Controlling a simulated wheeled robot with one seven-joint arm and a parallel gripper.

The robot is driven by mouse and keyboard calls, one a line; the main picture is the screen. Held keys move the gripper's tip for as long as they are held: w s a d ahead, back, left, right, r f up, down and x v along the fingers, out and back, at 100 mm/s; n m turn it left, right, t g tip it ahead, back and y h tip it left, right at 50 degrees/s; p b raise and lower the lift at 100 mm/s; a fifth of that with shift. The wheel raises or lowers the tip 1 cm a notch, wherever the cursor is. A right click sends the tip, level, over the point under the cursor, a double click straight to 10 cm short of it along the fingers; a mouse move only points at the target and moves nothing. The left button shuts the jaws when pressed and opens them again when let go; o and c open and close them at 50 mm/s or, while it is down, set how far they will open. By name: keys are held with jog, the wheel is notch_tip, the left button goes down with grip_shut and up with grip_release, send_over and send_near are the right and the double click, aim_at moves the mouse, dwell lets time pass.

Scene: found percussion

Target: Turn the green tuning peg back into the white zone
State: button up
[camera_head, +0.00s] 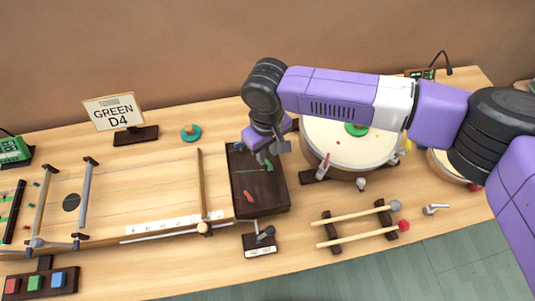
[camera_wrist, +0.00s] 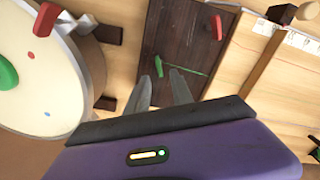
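The green tuning peg (camera_wrist: 159,66) stands on a dark wooden block (camera_head: 265,200) at the right end of the long string instrument. A thin green string runs from it across the block. In the wrist view the peg appears just beyond and between my fingertips. My gripper (camera_wrist: 161,76) is open and empty, above the block; it also shows in the head view (camera_head: 264,152). I cannot tell whether the fingers reach the peg's height. A red peg (camera_wrist: 216,27) is on the same block, farther off. I cannot make out a white zone around the green peg.
A large drum (camera_head: 345,150) with a green item on top stands right of the block. A sign reading "GREEN D4" (camera_head: 113,112) stands at the back left. Mallets (camera_head: 355,214) lie on a rack at front right. A small dark stand (camera_head: 260,243) sits in front.

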aim_at(269, 165)
jog(key=shift+f, duration=1.45)
jog(key=shift+c, duration=0.5)
grip_shut()
